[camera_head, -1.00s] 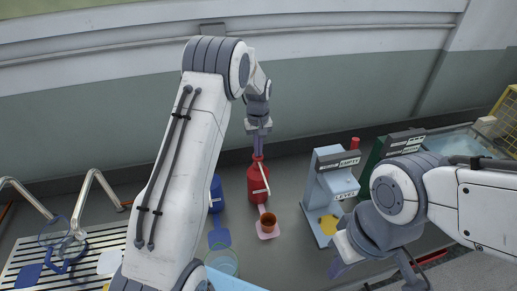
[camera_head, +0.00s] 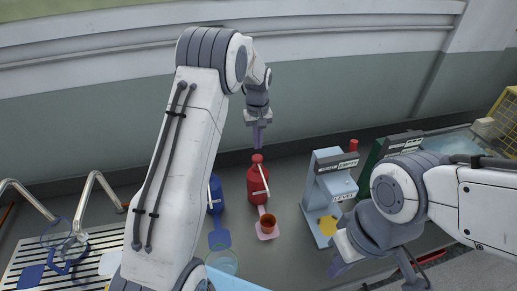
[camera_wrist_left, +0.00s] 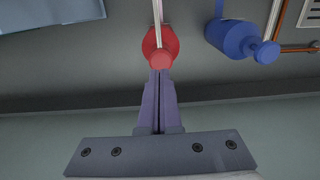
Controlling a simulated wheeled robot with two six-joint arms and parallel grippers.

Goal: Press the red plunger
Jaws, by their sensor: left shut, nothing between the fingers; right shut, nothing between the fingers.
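The red dispenser (camera_head: 258,185) stands upright at the centre of the counter, its red plunger (camera_head: 257,158) on top. It also shows in the left wrist view (camera_wrist_left: 160,42), with the plunger (camera_wrist_left: 160,60) just beyond my fingertips. My left gripper (camera_head: 259,148) is shut and empty, pointing down just above the plunger. A small gap seems to lie between them, though exact contact is hard to tell. A reddish-brown cup (camera_head: 268,221) stands on the pink plate (camera_head: 266,235) in front of the dispenser. My right gripper (camera_head: 341,266) is shut and empty at lower right.
A blue dispenser (camera_head: 215,195) stands left of the red one, partly behind my left arm. A light-blue machine (camera_head: 328,195) and a dark-green machine (camera_head: 372,160) stand to the right. A slatted rack (camera_head: 45,262) is at lower left. The wall (camera_head: 330,90) rises behind.

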